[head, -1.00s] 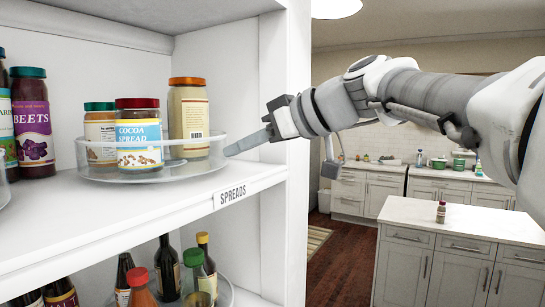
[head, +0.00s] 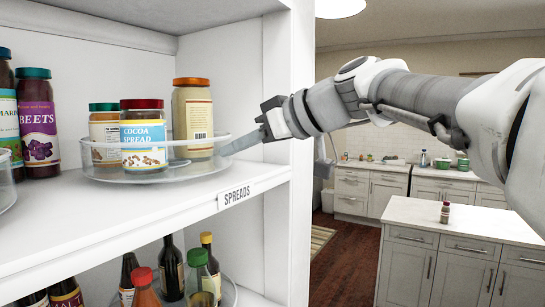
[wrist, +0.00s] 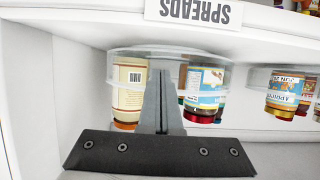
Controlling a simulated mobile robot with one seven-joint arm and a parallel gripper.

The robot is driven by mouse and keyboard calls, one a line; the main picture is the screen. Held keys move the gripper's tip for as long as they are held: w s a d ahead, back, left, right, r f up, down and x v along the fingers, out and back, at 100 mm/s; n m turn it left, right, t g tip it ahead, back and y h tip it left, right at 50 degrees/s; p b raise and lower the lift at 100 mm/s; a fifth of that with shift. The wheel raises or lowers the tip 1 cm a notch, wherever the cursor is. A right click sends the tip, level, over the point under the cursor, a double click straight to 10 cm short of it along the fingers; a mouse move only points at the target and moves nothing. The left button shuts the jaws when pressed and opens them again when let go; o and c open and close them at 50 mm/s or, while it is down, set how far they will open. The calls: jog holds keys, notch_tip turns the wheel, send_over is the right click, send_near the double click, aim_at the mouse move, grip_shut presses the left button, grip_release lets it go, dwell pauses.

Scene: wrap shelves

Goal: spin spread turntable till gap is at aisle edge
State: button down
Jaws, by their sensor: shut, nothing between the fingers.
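The spread turntable (head: 125,176) is a clear round tray with a low rim on the shelf labelled SPREADS. On it stand a cocoa spread jar (head: 143,134) at the front, a tall orange-lidded jar (head: 193,118) at the back right and a green-lidded jar (head: 104,130) at the left. A bare stretch shows at its front right. My gripper (head: 226,149) is shut and empty, its tips at the rim's right side; I cannot tell whether they touch. In the wrist view the picture is upside down, with my shut fingers (wrist: 162,88) overlapping the turntable (wrist: 125,52).
The SPREADS label (head: 237,195) marks the shelf's aisle edge. A white side panel (head: 302,120) stands right of my gripper. A beets jar (head: 39,125) stands on the left. Bottles (head: 172,268) stand on the lower shelf. A kitchen island (head: 460,222) lies beyond, at the right.

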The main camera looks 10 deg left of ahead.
aim_at(200, 157)
jog(key=shift+a, duration=0.15)
jog(key=shift+s, duration=0.1)
jog(key=shift+s+a+f+b, duration=0.1)
jog(key=shift+s+a+b, duration=0.1)
jog(key=shift+s+b, duration=0.7)
jog(key=shift+s, duration=0.2)
jog(key=shift+a, duration=0.1)
jog(key=shift+s+a+b, duration=0.15)
jog(key=shift+s+a, duration=0.15)
jog(key=shift+s, duration=0.2)
jog(key=shift+s+a+b, duration=0.15)
jog(key=shift+s+a, duration=0.15)
jog(key=shift+s, duration=0.2)
